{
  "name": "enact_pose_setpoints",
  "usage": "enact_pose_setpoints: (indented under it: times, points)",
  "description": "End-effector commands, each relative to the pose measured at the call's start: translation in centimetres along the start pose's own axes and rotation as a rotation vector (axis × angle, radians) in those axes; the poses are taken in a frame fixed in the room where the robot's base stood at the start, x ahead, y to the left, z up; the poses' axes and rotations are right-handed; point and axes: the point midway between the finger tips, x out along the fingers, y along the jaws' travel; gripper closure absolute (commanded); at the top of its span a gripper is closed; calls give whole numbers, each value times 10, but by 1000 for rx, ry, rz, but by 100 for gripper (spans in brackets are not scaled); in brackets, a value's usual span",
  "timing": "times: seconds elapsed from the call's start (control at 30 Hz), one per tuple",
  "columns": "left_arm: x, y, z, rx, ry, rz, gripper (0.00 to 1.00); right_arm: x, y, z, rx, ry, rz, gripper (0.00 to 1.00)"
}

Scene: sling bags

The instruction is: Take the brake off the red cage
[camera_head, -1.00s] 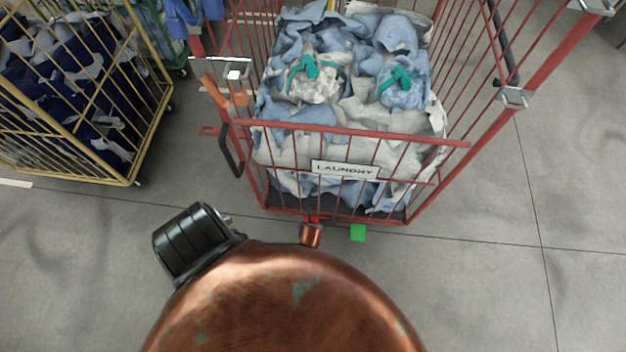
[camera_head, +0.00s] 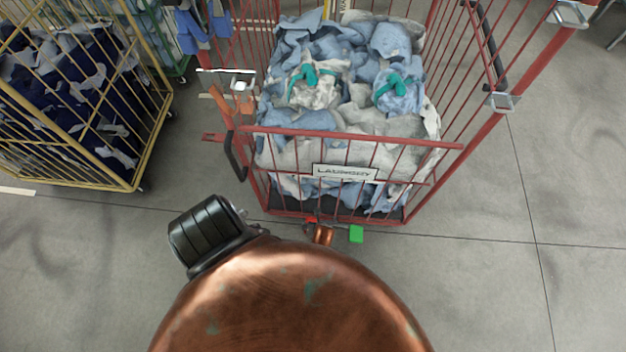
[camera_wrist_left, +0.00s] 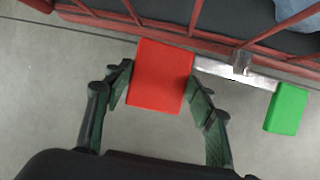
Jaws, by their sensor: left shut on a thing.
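The red cage (camera_head: 352,138) stands ahead in the head view, filled with blue and grey laundry, with a "LAUNDRY" sign on its front bars. Low at its front is a brake bar with a red pedal (camera_head: 311,220) at the left end and a green pedal (camera_head: 356,233) at the right end. In the left wrist view my left gripper (camera_wrist_left: 160,88) is shut on the red pedal (camera_wrist_left: 160,76), one finger on each side. The green pedal (camera_wrist_left: 286,108) sits to the right on the metal bar (camera_wrist_left: 236,70). In the head view my left gripper is mostly hidden. My right gripper is not in view.
A yellow cage (camera_head: 140,165) with dark blue laundry stands at the left. A green cage (camera_head: 178,72) is behind it. A dark handle (camera_head: 236,158) and an orange part (camera_head: 230,98) are on the red cage's left side.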

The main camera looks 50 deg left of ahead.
Motion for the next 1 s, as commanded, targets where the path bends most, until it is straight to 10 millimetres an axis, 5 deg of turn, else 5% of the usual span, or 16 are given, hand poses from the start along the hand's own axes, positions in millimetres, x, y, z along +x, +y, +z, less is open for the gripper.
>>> enact_pose_setpoints:
  times: [0.23,0.27,0.5,1.0]
  points:
    - [-4,-10,2,-10,-1,-18,93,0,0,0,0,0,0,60]
    - [-4,-10,2,-10,-2,-19,49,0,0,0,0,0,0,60]
    - [-4,-9,2,-7,-1,-16,32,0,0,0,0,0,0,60]
    - [-13,-4,0,-4,0,-10,32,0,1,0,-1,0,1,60]
